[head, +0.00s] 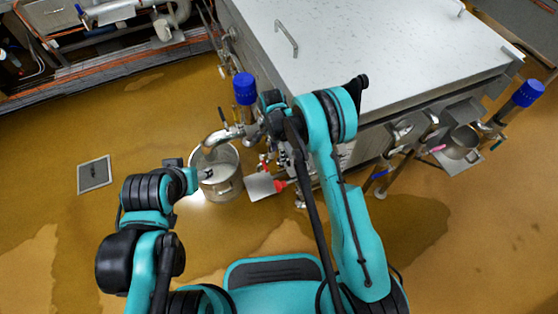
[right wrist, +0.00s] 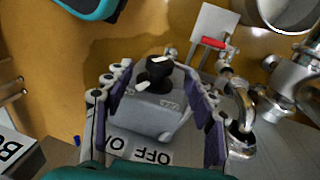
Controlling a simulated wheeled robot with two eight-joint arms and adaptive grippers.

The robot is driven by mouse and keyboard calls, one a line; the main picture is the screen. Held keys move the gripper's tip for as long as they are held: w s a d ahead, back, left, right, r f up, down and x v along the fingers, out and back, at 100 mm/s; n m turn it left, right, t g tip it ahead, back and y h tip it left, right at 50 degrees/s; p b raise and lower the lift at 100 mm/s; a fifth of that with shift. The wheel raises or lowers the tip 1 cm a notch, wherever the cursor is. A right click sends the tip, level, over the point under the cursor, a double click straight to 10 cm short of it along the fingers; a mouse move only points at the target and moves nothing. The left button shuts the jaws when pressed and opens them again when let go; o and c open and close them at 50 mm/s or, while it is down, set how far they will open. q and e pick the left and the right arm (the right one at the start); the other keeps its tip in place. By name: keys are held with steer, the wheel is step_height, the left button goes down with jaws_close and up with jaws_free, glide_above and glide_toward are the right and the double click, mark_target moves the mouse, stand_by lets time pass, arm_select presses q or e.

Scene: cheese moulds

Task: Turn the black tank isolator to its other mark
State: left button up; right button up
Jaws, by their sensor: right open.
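The black tank isolator (right wrist: 155,74) is a round knob with white marks, on top of a grey box (right wrist: 150,112) in the right wrist view. Label plates beside the box show upside down; one reads OFF (right wrist: 152,157), and the other (right wrist: 117,144) is partly hidden. My right gripper (right wrist: 154,68) is open, with its fingers on either side of the knob; I cannot tell whether they touch it. In the head view my right gripper (head: 283,143) is beside the steel tank, and the isolator cannot be made out. My left gripper (head: 172,163) is near the metal pot, its jaws unclear.
A metal pot (head: 228,182) stands on the floor under a curved pipe (head: 222,136). A valve with a blue cap (head: 244,88) rises by the tank (head: 375,50). Steel pipes (right wrist: 238,105) crowd the right finger.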

steer(key=f, duration=0.1)
steer(key=f+b, duration=0.1)
steer(key=f, duration=0.2)
steer(key=shift+s+d+f+b, duration=0.15)
steer(key=shift+s+f+b, duration=0.15)
steer(key=shift+s+f, duration=0.1)
steer(key=c, duration=1.2)
